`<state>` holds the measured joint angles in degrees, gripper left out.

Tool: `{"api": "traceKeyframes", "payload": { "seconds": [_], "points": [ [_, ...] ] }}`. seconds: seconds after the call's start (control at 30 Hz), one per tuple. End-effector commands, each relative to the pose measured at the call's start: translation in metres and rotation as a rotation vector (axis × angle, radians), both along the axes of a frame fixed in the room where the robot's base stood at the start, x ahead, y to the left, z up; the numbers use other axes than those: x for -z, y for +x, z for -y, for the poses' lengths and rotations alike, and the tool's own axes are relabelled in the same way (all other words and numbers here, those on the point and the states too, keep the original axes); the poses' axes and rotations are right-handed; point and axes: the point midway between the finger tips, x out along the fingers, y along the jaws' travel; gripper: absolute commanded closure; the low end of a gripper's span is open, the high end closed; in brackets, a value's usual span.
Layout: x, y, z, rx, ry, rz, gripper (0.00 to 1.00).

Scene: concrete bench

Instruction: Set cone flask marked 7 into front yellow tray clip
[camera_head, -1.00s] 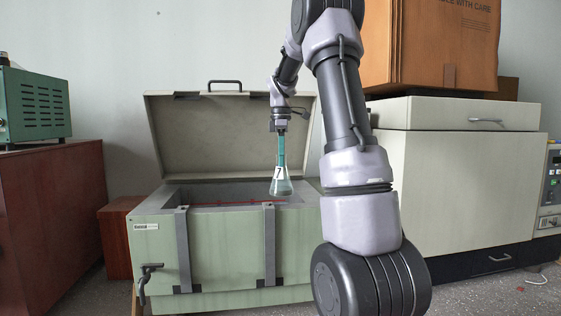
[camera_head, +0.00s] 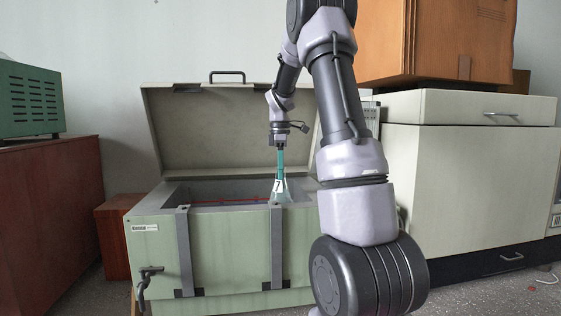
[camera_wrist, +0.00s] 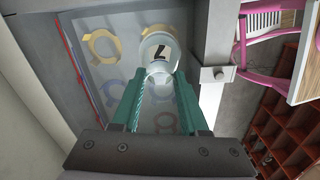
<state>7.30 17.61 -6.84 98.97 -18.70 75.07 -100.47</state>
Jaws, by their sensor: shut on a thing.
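The cone flask marked 7 (camera_head: 277,186) is clear, with a black 7 on a white label; it hangs upright at the open chest's front rim, its base partly hidden there. It also shows in the wrist view (camera_wrist: 158,52). My gripper (camera_head: 281,158) is shut on its neck, with green fingers on both sides in the wrist view (camera_wrist: 158,90). Below, inside the chest, the tray floor (camera_wrist: 85,72) carries ring-shaped clips. One yellow clip (camera_wrist: 103,44) lies left of the flask; another yellow clip (camera_wrist: 176,33) lies partly behind it. I cannot tell whether the flask touches a clip.
The green chest (camera_head: 240,255) has its lid (camera_head: 235,130) raised behind my gripper. A metal strap (camera_wrist: 214,78) crosses the front wall. A cream cabinet (camera_head: 460,180) stands right.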

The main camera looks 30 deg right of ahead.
Motion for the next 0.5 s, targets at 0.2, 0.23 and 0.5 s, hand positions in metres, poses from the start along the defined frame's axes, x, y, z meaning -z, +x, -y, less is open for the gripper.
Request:
{"api": "traceKeyframes", "payload": {
  "seconds": [0.2,0.23,0.5],
  "points": [
    [0.026,0.000,-0.001,-0.002,0.000,-0.001,1.00],
    [0.029,0.000,-0.001,-0.002,0.000,-0.001,1.00],
    [0.048,0.000,0.000,0.000,0.000,0.000,1.00]
  ]
}}
